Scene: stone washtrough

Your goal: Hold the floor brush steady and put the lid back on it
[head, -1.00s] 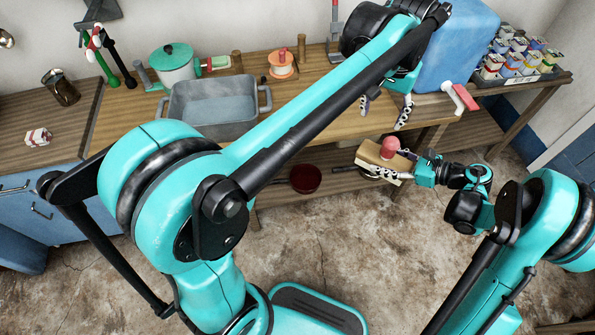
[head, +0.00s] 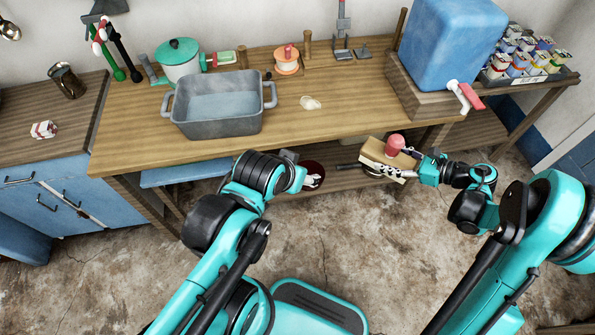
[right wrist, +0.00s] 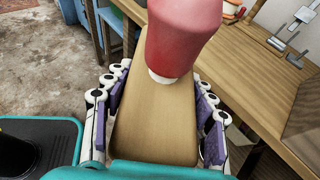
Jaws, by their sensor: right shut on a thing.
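The floor brush (head: 378,155) is a pale wooden block with a red, rounded upright part (head: 395,144) on top. My right gripper (head: 390,167) is shut on the block and holds it in front of the table. In the right wrist view the fingers press both long sides of the wooden block (right wrist: 155,125), and the red part (right wrist: 182,35) stands on its far end. I cannot tell whether the red part is the lid. My left gripper (head: 312,181) is low in front of the table, left of the brush and over a dark red bowl. Its fingers are too small to read.
On the table (head: 345,110) are a grey basin (head: 215,125), a green-lidded pot (head: 180,70), an orange-and-white round thing (head: 287,66), small pale pieces (head: 311,103) and a blue tank (head: 450,45) with a red-handled tap (head: 466,97). The table's front middle is clear.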

